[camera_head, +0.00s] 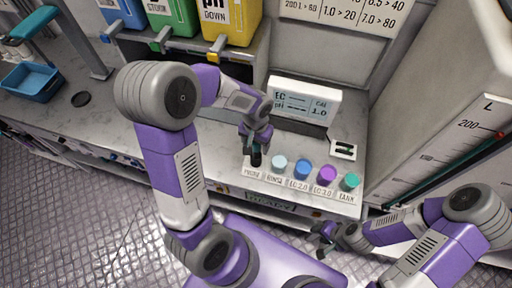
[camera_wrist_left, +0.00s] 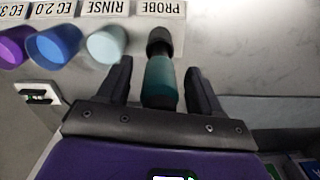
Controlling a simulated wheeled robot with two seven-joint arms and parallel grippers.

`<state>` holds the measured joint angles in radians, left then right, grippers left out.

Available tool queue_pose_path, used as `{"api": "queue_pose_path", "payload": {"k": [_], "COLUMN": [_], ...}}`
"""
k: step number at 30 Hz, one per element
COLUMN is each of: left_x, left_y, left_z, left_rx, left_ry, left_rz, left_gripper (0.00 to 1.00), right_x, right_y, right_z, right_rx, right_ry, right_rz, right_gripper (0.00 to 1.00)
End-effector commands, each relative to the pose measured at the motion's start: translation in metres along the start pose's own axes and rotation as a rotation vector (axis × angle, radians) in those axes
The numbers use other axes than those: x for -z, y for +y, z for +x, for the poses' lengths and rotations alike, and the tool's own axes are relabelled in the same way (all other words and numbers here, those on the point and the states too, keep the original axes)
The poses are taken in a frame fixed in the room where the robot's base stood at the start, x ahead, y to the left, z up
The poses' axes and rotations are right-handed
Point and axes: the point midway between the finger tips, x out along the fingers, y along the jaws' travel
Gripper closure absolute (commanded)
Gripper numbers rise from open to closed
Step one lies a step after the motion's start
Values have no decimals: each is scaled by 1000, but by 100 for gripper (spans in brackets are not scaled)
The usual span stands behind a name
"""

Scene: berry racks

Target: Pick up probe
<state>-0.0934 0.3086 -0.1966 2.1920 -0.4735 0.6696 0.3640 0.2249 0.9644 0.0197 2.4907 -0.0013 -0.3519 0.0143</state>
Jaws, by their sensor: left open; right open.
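The probe (camera_wrist_left: 160,80), a dark cap with a teal body, stands at the slot labelled PROBE. In the left wrist view it lies between the two spread fingers of my left gripper (camera_wrist_left: 158,85), with a gap on both sides. In the head view my left gripper (camera_head: 255,145) is over the PROBE slot and hides most of the probe. My right gripper (camera_head: 325,236) is open and empty, low at the right, in front of the counter.
Beside the probe stand a pale rinse cup (camera_head: 280,162), a blue cup (camera_head: 302,169), a purple cup (camera_head: 326,175) and a green tank cup (camera_head: 350,181). A meter display (camera_head: 304,102) is behind them. A large graduated tank (camera_head: 450,125) stands at right. A blue tray (camera_head: 32,82) sits far left.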

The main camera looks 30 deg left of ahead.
Motion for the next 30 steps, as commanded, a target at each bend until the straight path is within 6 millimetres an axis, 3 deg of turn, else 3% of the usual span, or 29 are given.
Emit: {"api": "queue_pose_path", "payload": {"k": [5, 16, 24, 30], "left_x": [0, 0, 1, 2], "left_y": [0, 0, 0, 0], "left_z": [0, -1, -4, -36], "left_rx": [0, 0, 0, -2], "left_ry": [1, 1, 3, 8], "left_rz": [0, 0, 0, -1], "left_gripper": [38, 94, 96, 96], "right_x": [0, 0, 0, 0], "right_y": [0, 0, 0, -2], "right_z": [0, 0, -1, -6], "right_rx": [0, 0, 0, 0], "right_ry": [0, 0, 0, 0], "right_rz": [0, 0, 0, 0], "right_gripper": [57, 57, 57, 57]}}
